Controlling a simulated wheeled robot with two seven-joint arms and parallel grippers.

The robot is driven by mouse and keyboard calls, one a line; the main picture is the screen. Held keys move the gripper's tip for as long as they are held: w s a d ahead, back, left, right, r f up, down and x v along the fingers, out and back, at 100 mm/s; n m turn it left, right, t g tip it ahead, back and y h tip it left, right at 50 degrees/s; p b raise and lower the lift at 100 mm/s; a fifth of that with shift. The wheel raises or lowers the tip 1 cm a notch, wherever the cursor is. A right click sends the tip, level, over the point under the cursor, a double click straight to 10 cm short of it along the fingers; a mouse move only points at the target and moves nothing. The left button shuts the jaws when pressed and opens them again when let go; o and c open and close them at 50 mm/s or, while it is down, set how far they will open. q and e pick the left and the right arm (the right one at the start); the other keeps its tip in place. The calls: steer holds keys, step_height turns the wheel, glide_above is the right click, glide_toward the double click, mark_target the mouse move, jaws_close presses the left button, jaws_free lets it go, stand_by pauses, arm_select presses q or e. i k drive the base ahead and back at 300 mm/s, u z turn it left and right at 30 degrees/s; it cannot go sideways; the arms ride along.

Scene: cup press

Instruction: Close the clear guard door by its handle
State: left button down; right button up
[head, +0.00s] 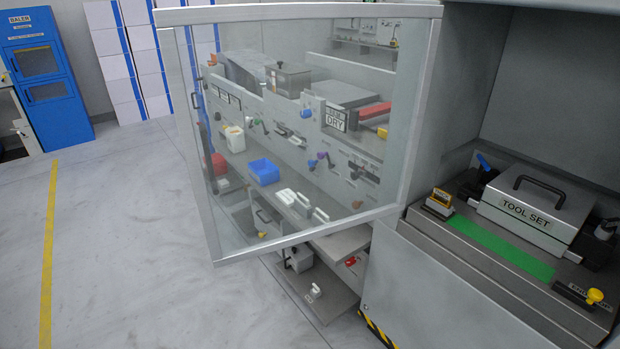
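The clear guard door (426,110) is a see-through panel in a light metal frame. It stands swung open to the left of the press enclosure, with its right edge by the enclosure's left wall. The press enclosure (560,70) is open at the front. Neither of my grippers is in view.
Inside the enclosure, a grey TOOL SET box (530,211) with a black handle sits behind a green strip (500,246). A workbench with a blue bin (263,171) shows through the door. Open grey floor (130,250) lies at left, with a blue cabinet (48,80) at the back.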

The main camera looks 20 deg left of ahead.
mark_target(165, 18)
steer(key=k, duration=0.5)
steer(key=u, duration=1.95)
steer(key=i, duration=3.4)
steer(key=z, duration=4.15)
steer(key=i, duration=0.5)
steer(key=z, duration=0.45)
